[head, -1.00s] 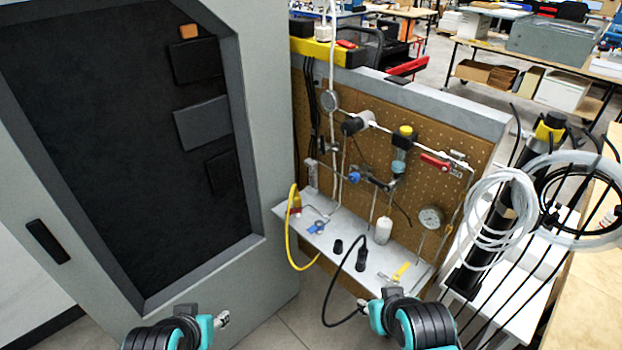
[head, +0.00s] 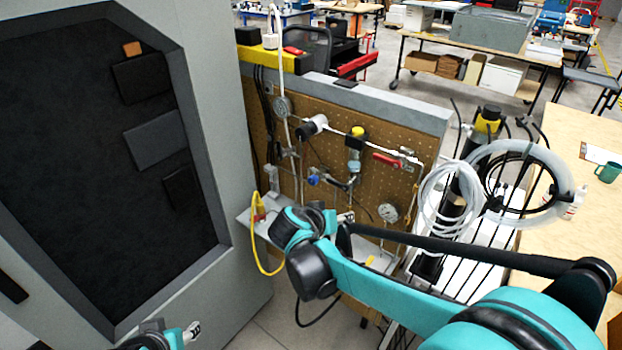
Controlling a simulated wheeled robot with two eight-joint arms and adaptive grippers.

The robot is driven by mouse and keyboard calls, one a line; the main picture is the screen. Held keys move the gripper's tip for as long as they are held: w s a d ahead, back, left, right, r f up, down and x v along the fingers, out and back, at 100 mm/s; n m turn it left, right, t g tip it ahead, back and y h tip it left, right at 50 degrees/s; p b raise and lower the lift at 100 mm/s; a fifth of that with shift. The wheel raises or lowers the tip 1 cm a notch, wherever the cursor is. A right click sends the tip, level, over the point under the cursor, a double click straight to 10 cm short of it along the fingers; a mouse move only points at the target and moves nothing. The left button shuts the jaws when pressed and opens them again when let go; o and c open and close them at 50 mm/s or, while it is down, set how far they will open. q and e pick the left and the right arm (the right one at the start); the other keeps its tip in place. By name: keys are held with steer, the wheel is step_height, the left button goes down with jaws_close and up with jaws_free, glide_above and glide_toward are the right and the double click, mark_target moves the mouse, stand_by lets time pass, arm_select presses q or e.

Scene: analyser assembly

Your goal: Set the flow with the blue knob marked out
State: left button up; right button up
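A blue knob (head: 313,180) sits on the pipework of the brown pegboard panel (head: 385,150), left of centre. Any marking on it is too small to read. My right arm reaches in from the right, across the front of the panel. The metal tip of my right gripper (head: 346,217) shows just below and to the right of the blue knob, apart from it in the picture; its fingers are too small to tell open or shut. My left gripper (head: 192,332) is low at the left, before the grey cabinet, far from the knob; its fingers are unclear.
The grey cabinet (head: 205,120) stands close on the left. A red-handled valve (head: 386,160), a yellow-capped regulator (head: 356,138) and a gauge (head: 388,212) surround the pipework. Coiled tubing (head: 450,200) hangs at the right. My arm hides much of the shelf (head: 245,217).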

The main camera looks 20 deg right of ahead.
mark_target(311, 182)
steer(key=w+a+m+t+h+p, duration=0.2)
steer(key=w+a+m+t+h, duration=0.3)
steer(key=w+a, duration=0.5)
steer(key=shift+g+h, duration=0.7)
steer(key=b+x, duration=0.2)
steer(key=x, duration=0.7)
steer(key=shift+w+d+f, duration=0.15)
steer(key=shift+w+d, duration=0.05)
steer(key=shift+w, duration=0.05)
jaws_close()
